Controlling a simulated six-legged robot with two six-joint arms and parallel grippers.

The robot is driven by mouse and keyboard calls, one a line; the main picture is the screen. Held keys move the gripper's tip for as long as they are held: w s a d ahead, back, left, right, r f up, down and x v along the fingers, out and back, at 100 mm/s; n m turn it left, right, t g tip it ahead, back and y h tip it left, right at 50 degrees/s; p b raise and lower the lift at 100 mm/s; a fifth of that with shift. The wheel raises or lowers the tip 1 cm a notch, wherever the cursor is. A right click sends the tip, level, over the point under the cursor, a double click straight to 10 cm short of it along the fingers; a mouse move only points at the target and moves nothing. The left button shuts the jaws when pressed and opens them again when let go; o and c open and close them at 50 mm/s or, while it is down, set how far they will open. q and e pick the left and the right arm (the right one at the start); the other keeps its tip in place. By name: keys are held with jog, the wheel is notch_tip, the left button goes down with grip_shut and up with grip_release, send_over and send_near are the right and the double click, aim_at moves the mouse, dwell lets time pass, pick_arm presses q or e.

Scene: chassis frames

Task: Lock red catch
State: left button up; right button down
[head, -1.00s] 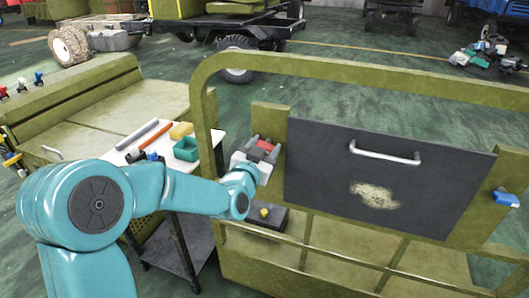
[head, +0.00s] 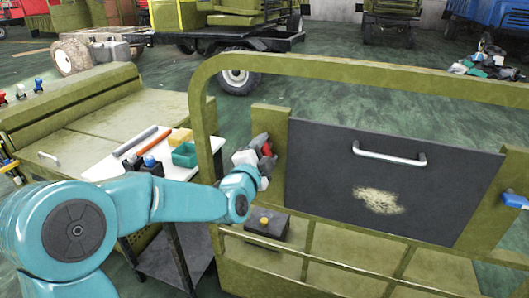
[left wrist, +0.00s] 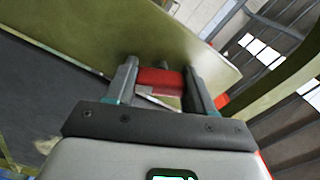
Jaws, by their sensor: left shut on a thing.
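The red catch (head: 267,149) is on the olive post beside the left edge of the dark panel (head: 330,195). My left gripper (head: 262,147) is at the catch and covers part of it. In the left wrist view, the red catch (left wrist: 160,77) sits between the two fingers of my left gripper (left wrist: 161,84), which is shut on it. The catch's base is mostly hidden by the fingers. A blue catch (head: 514,200) is on the right post, beyond the panel's right edge. My right gripper is not in view.
The panel has a silver handle (head: 388,154) and a pale worn patch. An olive tubular frame (head: 360,73) arches over it. A white-topped cart (head: 105,170) with tools is at left.

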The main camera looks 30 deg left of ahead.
pick_arm(q)
jog(key=shift+d+r+m, duration=0.1)
jog(key=shift+r+m, duration=0.05)
jog(key=shift+m, duration=2.15)
jog(key=o, duration=1)
jog(key=shift+d, duration=0.1)
jog(key=shift+o, duration=0.2)
jog(key=b+v, duration=0.3)
jog(key=v, duration=1.3)
jog(key=shift+s+a, duration=0.15)
jog(key=shift+a, duration=0.05)
